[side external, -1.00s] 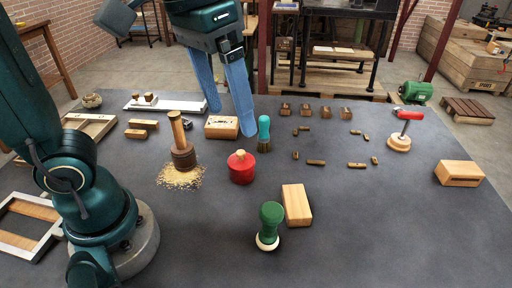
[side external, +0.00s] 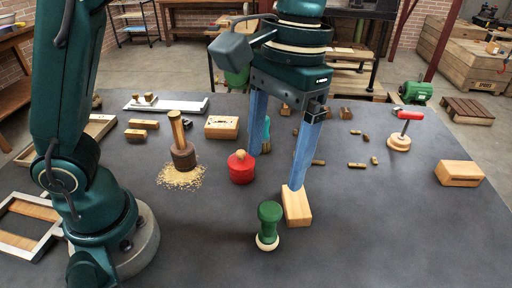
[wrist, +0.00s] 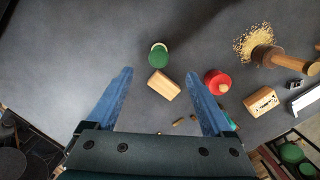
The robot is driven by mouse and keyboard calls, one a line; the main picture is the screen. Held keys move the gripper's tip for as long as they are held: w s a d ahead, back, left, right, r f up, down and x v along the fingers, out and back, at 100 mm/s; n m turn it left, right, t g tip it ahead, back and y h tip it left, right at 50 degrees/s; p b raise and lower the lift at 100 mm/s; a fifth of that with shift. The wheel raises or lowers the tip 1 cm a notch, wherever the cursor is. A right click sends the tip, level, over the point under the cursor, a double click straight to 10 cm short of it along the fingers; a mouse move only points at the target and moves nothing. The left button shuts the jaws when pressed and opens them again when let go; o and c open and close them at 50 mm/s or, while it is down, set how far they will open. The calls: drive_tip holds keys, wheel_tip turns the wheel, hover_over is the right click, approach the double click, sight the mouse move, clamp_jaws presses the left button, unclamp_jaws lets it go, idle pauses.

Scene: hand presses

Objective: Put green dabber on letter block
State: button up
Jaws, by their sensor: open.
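The green dabber (side external: 268,220), with a rounded green handle and a cream base, stands upright on the dark table at the front middle. It also shows in the wrist view (wrist: 158,58). A plain wooden block (side external: 298,208) lies just behind and right of it, apart from it; in the wrist view this block (wrist: 163,86) shows between my fingers. Another wooden block (side external: 222,127) with dark marks stands farther back; those marks also show in the wrist view (wrist: 261,101). I cannot read a letter on either block. My gripper (side external: 276,172) is open and empty, above the plain block's far side.
A red round-knobbed pot (side external: 241,168) stands left of my fingers. A wooden-handled tool (side external: 181,145) stands in sawdust farther left. A slotted wooden block (side external: 459,173) and a red-handled stamp (side external: 401,132) are at the right. The front right table is clear.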

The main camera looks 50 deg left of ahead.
sight(267, 231)
wheel_tip(267, 231, down, 12)
drive_tip(key=shift+f, duration=0.15)
drive_tip(key=shift+s+f, duration=0.15)
drive_tip(key=shift+f, duration=1.15)
drive_tip(key=shift+s+f, duration=0.15)
drive_tip(key=shift+f, duration=1.1)
clamp_jaws()
